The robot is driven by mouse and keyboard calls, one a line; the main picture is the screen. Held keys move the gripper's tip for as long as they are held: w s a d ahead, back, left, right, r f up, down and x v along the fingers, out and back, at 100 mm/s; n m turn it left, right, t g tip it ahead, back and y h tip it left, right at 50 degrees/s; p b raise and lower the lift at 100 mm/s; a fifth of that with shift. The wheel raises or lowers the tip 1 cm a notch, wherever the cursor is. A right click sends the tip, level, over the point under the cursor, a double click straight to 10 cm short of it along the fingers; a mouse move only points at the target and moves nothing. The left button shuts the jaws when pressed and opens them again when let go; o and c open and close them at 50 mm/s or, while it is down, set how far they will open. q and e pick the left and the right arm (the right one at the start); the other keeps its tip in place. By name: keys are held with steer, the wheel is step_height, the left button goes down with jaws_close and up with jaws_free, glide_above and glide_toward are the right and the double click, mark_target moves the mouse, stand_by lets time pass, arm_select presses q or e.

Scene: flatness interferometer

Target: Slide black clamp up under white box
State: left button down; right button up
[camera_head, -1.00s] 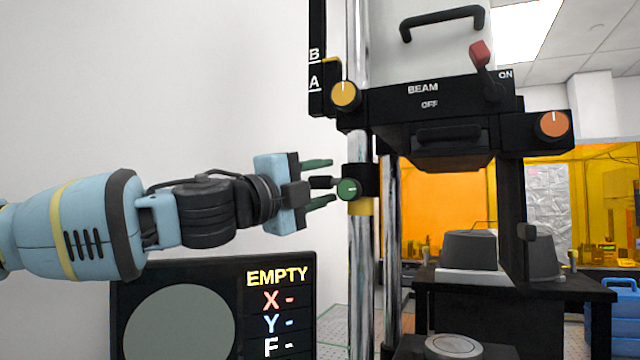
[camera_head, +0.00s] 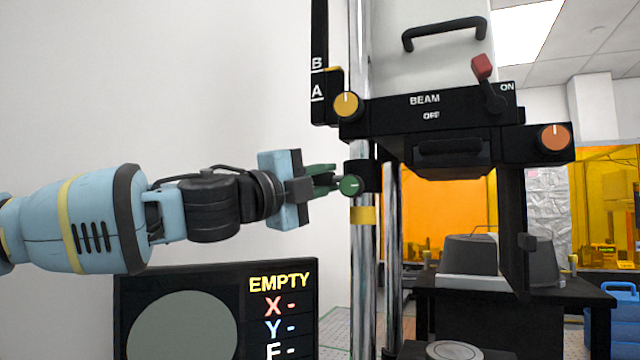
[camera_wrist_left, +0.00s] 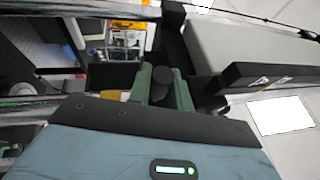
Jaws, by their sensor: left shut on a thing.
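My left gripper (camera_head: 322,179) is shut on the dark stub at the clamp's left side. In the left wrist view the green fingers (camera_wrist_left: 163,86) lie on both sides of the dark round stub (camera_wrist_left: 162,80). The white box (camera_head: 428,65) is above, over a black BEAM panel (camera_head: 425,110). A short stretch of bare post shows between clamp and panel assembly. My right gripper is out of view.
A yellow knob (camera_head: 346,104) and A/B scale sit above the clamp. An orange knob (camera_head: 554,138) and red lever (camera_head: 482,68) are at the right. A screen (camera_head: 215,310) reading EMPTY stands below my left arm.

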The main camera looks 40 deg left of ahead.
arm_select(q)
step_height(320, 180, up, 4)
steer(key=shift+s+f+p, duration=0.1)
steer(key=shift+f+p, duration=0.15)
steer(key=shift+p, duration=0.25)
steer(key=shift+f, duration=0.1)
steer(key=c, duration=1.3)
jaws_free()
steer(key=shift+f, duration=0.1)
steer(key=v, duration=0.7)
steer(key=shift+s+f, duration=0.15)
steer(key=shift+s, duration=0.15)
